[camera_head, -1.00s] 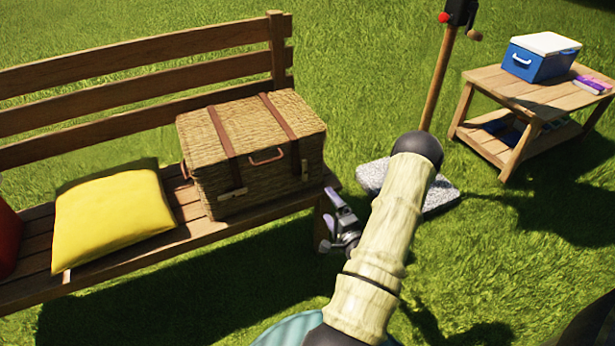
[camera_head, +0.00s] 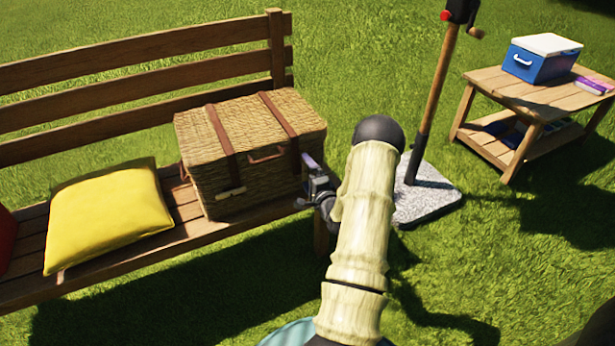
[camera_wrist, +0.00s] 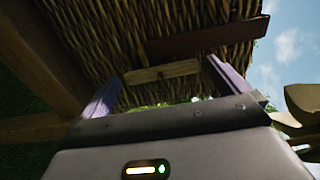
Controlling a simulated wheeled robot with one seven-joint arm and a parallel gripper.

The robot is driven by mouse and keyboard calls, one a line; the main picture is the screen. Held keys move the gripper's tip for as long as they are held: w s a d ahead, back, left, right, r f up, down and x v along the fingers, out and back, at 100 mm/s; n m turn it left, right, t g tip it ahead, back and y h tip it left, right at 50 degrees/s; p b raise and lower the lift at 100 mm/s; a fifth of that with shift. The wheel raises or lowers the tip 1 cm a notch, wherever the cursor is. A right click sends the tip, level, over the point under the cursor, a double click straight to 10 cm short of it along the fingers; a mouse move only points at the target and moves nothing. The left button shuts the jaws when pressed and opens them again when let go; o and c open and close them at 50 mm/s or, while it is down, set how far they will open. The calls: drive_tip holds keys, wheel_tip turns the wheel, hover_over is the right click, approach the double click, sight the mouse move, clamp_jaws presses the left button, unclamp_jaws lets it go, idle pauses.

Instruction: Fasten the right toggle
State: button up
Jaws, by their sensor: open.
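The wicker basket (camera_head: 250,150) stands closed on the wooden bench, with two brown leather straps over its lid. The left toggle (camera_head: 231,191) is a pale wooden bar low on the front. My gripper (camera_head: 311,172) is at the basket's front right corner and hides the right toggle in the head view. In the wrist view the right toggle (camera_wrist: 161,72) is a pale wooden bar, roughly parallel to a brown strap (camera_wrist: 207,38) and apart from it in the picture. My open fingers (camera_wrist: 165,72) show on either side of the toggle. I cannot tell whether they touch it.
A yellow cushion (camera_head: 108,215) lies on the bench (camera_head: 190,222) left of the basket. A post (camera_head: 435,95) on a stone base (camera_head: 428,200) stands right of my arm. A low wooden table (camera_head: 490,88) holds a blue cooler (camera_head: 540,62). Open grass lies in front.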

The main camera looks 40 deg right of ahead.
drive_tip(key=shift+c, duration=0.2)
drive_tip(key=c, duration=0.8)
drive_tip(key=shift+n, duration=0.4)
drive_tip(key=n, duration=0.6)
drive_tip(key=shift+p, duration=0.3)
drive_tip(key=n, duration=0.6)
drive_tip(key=shift+n, duration=0.3)
